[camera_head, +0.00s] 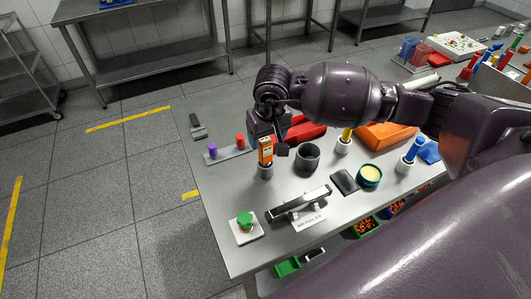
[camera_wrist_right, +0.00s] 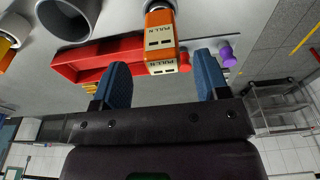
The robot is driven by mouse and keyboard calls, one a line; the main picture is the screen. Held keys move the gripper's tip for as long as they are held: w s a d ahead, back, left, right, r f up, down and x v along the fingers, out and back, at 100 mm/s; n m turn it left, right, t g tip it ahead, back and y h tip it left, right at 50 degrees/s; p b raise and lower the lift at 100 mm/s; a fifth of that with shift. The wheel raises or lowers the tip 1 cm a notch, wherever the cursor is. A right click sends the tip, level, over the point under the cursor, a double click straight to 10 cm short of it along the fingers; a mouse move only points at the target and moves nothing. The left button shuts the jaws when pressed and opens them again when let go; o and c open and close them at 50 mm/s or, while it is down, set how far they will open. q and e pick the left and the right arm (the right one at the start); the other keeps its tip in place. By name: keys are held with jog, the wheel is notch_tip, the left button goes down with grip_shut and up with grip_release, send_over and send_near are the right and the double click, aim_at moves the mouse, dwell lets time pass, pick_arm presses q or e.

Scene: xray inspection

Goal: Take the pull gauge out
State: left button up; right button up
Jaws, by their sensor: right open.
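The pull gauge (camera_head: 265,152) is an orange block with a pale label, standing upright in a small grey round holder (camera_head: 265,171) on the metal table. In the right wrist view the gauge (camera_wrist_right: 160,42) shows its "PULL N" labels. My right gripper (camera_head: 267,143) is at the upper part of the gauge in the head view. In the right wrist view its two blue fingers (camera_wrist_right: 163,80) are spread wide, with the gauge's end at the gap between them. I see no finger touching the gauge. My left gripper is not in view.
A dark grey cup (camera_head: 307,157) stands right of the gauge, and a red tray (camera_head: 304,130) lies behind. A strip with purple and red pegs (camera_head: 229,153) is at the left. A black bar on a stand (camera_head: 299,203) and a green button (camera_head: 245,222) are in front.

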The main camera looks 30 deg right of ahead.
aim_at(265, 148)
jog(key=f, duration=0.2)
jog(key=f+p, duration=0.1)
jog(key=f, duration=0.1)
jog(key=shift+w+a, duration=0.15)
jog(key=shift+w, duration=0.05)
jog(key=shift+w+f, duration=0.15)
jog(key=shift+f, duration=0.45)
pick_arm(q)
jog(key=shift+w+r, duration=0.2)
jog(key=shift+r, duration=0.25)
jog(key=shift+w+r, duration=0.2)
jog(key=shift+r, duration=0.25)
pick_arm(e)
jog(key=shift+c, duration=0.3)
jog(key=c, duration=1)
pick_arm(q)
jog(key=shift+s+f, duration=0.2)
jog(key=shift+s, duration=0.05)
